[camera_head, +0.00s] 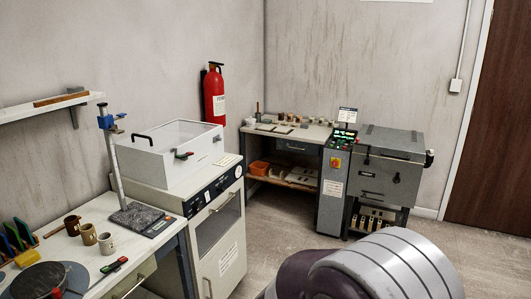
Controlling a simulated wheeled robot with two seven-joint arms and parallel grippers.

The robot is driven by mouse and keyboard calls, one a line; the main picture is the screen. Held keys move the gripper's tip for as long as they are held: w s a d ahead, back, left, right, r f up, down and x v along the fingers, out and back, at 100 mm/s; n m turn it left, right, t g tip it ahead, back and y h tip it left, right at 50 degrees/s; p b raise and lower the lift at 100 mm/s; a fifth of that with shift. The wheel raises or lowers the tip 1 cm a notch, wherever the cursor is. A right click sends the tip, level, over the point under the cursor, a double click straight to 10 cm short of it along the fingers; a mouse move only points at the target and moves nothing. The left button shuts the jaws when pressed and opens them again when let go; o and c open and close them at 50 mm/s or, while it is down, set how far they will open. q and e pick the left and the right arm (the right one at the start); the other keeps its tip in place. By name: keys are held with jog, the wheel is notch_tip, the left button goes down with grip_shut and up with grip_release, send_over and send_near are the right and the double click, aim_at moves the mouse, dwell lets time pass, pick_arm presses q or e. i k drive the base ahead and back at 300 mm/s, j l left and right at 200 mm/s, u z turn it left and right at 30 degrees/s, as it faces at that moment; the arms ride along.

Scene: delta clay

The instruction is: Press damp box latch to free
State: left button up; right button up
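The damp box appears to be the white box (205,153) with a pale, partly see-through lid (185,132), on top of a white cabinet at the left. The lid looks closed. A black handle (143,137) rises at its left end. Neither of my grippers is in view; only a rounded grey and purple part of mine shows at the bottom.
A workbench (92,207) at the left holds mugs (88,234) and a blue-topped stand (113,160). A fire extinguisher (214,93) hangs on the wall. A grey machine (387,165) stands at the back. The floor (290,222) between is clear.

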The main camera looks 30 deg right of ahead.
aim_at(189, 154)
jog(key=z, duration=0.5)
jog(key=i+l+u, duration=0.1)
jog(key=u, duration=0.35)
jog(key=i+l+u, duration=0.15)
jog(key=u, duration=0.35)
jog(key=i+l+u, duration=0.1)
jog(key=i+l, duration=0.4)
jog(key=l, duration=0.25)
jog(key=i+l+u, duration=0.15)
jog(key=i+l, duration=0.3)
jog(key=l, duration=0.3)
jog(key=i+l+u, duration=0.15)
jog(key=l, duration=0.25)
jog(key=i+l+u, duration=0.1)
jog(key=i+l, duration=0.15)
jog(key=l, duration=0.15)
jog(key=i+l, duration=0.2)
jog(key=l, duration=0.25)
jog(key=i+l+u, duration=0.15)
jog(key=l, duration=0.3)
